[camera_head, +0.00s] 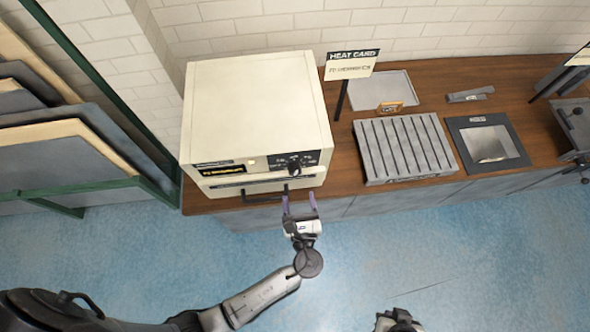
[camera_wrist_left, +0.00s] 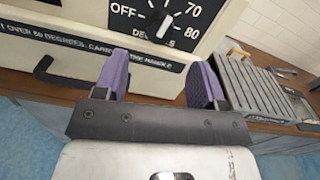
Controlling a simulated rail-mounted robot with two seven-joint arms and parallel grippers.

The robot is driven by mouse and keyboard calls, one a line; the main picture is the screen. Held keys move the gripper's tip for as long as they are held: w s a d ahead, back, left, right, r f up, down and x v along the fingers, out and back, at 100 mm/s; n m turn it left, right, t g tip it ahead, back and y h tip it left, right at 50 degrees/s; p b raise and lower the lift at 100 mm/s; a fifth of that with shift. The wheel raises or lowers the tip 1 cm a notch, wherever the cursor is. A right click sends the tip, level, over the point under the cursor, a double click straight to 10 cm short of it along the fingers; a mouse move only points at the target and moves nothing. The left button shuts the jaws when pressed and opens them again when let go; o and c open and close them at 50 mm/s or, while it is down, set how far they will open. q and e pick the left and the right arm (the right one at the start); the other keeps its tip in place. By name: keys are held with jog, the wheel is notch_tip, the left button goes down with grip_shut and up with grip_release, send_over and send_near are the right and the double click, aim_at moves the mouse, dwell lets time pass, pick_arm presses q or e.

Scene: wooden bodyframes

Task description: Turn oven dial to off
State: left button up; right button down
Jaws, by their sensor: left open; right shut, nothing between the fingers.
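The oven (camera_head: 258,100) is a cream box on the wooden counter. Its black dial (camera_head: 294,166) sits on a dark scale panel at the front right. In the left wrist view the dial (camera_wrist_left: 160,22) has a white pointer line; OFF is printed to its left, 70 and 80 to its right. My right gripper (camera_head: 398,320) is at the bottom edge, partly cut off.
A dark handle (camera_head: 262,193) sticks out below the dial. A heat card sign (camera_head: 350,66), a grey slatted rack (camera_head: 404,147), a tray (camera_head: 380,90) and a dark framed bin (camera_head: 489,143) stand to the right. A green-framed panel rack (camera_head: 60,150) is at left. The blue floor is clear.

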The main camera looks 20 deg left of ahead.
aim_at(295, 173)
pick_arm(q)
jog(key=x, duration=0.7)
jog(key=shift+p, duration=0.3)
jog(key=shift+x, duration=0.9)
jog(key=c, duration=0.9)
